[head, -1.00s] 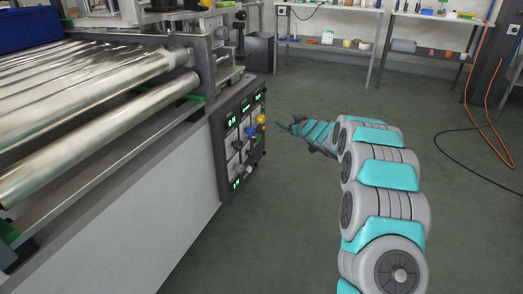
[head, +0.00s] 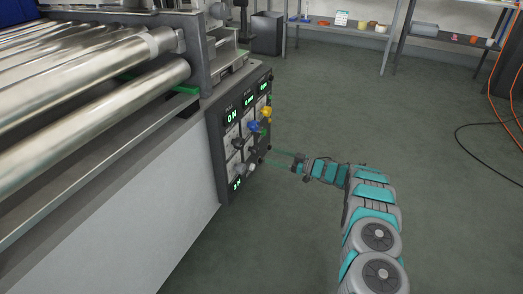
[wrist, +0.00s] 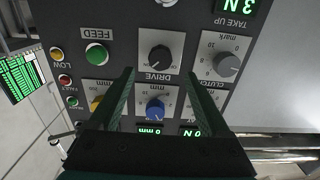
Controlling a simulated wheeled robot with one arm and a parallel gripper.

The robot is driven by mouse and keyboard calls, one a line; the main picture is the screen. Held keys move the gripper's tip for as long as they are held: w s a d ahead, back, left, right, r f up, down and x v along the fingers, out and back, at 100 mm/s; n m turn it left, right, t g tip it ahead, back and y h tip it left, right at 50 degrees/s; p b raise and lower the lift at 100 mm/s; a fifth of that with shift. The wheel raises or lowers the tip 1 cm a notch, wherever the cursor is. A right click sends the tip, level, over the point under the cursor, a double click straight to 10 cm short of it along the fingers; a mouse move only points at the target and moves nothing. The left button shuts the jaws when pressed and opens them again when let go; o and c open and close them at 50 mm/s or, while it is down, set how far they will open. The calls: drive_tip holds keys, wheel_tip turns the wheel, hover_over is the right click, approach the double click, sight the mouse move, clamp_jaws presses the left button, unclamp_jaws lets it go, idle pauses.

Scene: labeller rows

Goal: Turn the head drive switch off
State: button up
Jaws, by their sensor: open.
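The black DRIVE knob (wrist: 159,59) shows in the wrist view on a white plate of the dark control panel (wrist: 130,18). A pale pointer line marks it; its lettering appears upside down, and I cannot read its setting. My gripper (wrist: 160,74) is open and empty, its two fingers on either side of the view of this knob. I cannot tell whether they touch the panel. In the head view, my gripper (head: 271,156) reaches the right side of the panel (head: 218,150) at the machine's end.
A blue knob (wrist: 155,107), yellow knob (wrist: 95,103), CLUTCH knob (wrist: 227,65) and green FEED button (wrist: 96,54) sit close around. Steel rollers (head: 100,91) lie left of the panel. The floor (head: 310,90) to the right is open.

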sight(258, 151)
drive_tip(key=x, duration=0.7)
drive_tip(key=shift+a, duration=0.2)
drive_tip(key=shift+c, duration=0.4)
clamp_jaws()
